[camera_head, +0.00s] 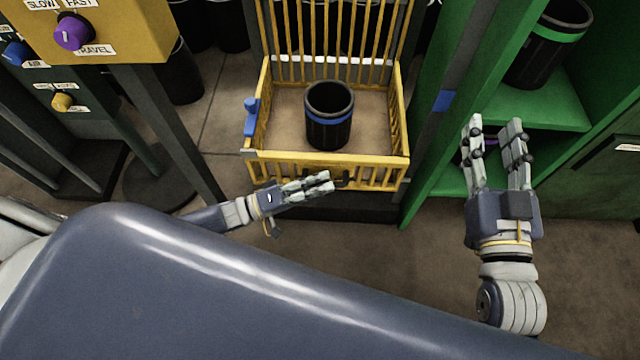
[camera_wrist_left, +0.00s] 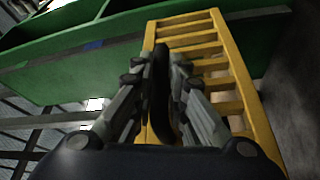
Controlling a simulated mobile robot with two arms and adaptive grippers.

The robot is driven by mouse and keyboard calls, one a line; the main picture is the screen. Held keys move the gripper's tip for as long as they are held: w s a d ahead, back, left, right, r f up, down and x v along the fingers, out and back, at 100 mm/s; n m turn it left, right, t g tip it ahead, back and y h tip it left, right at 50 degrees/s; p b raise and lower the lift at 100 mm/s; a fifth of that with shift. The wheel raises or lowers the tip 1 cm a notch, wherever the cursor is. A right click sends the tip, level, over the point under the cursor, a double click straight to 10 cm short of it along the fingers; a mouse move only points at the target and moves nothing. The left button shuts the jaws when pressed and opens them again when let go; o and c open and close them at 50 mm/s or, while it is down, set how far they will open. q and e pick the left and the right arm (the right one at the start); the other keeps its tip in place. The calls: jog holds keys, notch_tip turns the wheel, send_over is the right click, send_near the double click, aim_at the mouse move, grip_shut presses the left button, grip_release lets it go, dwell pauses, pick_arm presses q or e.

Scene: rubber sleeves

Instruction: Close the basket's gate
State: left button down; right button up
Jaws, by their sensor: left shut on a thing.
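The yellow basket (camera_head: 399,105) stands at the middle with a tall slatted back. Its gate (camera_head: 375,172) is the low slatted front panel; its top rail spans the front and appears to meet both side walls. A black handle (camera_head: 343,180) sits on the gate's outer face. My left gripper (camera_head: 328,182) is shut on this handle, which also shows between the fingers in the left wrist view (camera_wrist_left: 162,75), with the gate's slats (camera_wrist_left: 222,65) behind. A blue lever (camera_head: 251,117) is on the basket's left side. My right gripper (camera_head: 494,122) is open and empty, right of the basket.
A black sleeve with a blue band (camera_head: 329,117) stands inside the basket. A green shelf (camera_head: 545,104) with another black sleeve (camera_head: 545,45) is at right. A yellow control box (camera_head: 130,30) on a dark post is at left. Floor is clear below the right gripper.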

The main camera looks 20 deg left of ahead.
pick_arm(q)
jog(key=shift+w+a, duration=0.15)
jog(key=shift+w, duration=0.05)
pick_arm(e)
jog(key=shift+f, duration=0.25)
pick_arm(q)
jog(key=shift+r, duration=0.1)
jog(key=c, duration=1.6)
grip_release()
jog(key=shift+w, duration=0.1)
jog(key=shift+s+a, duration=0.15)
jog(key=shift+s, duration=0.15)
jog(key=v, duration=1.1)
jog(key=shift+a, duration=0.25)
